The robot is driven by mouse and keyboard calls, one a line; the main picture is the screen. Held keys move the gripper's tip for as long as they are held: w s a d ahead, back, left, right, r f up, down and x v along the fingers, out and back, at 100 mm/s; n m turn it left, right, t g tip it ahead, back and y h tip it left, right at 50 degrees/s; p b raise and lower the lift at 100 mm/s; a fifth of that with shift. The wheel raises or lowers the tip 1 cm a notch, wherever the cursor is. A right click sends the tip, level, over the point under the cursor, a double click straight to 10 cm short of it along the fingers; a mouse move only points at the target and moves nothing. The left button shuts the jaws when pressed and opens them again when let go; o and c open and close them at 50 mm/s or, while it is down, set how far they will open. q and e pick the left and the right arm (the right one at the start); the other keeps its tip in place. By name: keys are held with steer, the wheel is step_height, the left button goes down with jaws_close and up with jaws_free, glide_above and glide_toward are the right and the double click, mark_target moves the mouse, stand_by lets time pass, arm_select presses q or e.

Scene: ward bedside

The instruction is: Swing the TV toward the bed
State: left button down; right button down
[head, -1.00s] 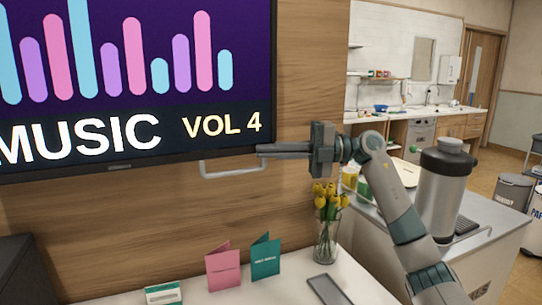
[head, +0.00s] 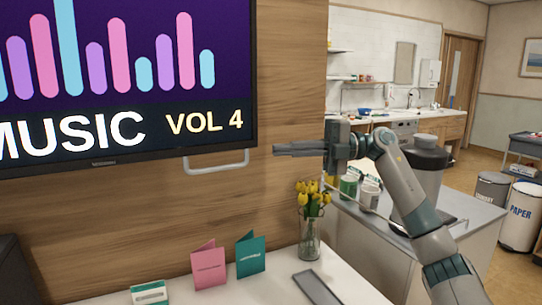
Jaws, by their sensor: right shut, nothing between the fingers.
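The TV (head: 120,75) fills the upper left of the head view, its screen on with coloured bars and "MUSIC VOL 4". A pale handle (head: 217,167) hangs below its lower right edge. My right gripper (head: 277,149) is shut and empty, its fingers pointing left. In the picture it lies to the right of the TV's right edge and of the handle, with a gap of wood panel between. My left gripper is not in view. The bed is not in view.
Below, a white surface holds a pink card (head: 208,264), a teal card (head: 250,254), a small box (head: 149,293), a grey tray (head: 316,288) and a glass vase of yellow tulips (head: 310,236). A grey counter (head: 465,212) with jars stands at the right, behind my right arm.

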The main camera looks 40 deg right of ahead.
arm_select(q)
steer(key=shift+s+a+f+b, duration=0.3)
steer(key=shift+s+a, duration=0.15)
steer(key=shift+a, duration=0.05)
arm_select(e)
steer(key=v, duration=0.3)
steer(key=shift+d, duration=0.25)
steer(key=shift+f, duration=0.1)
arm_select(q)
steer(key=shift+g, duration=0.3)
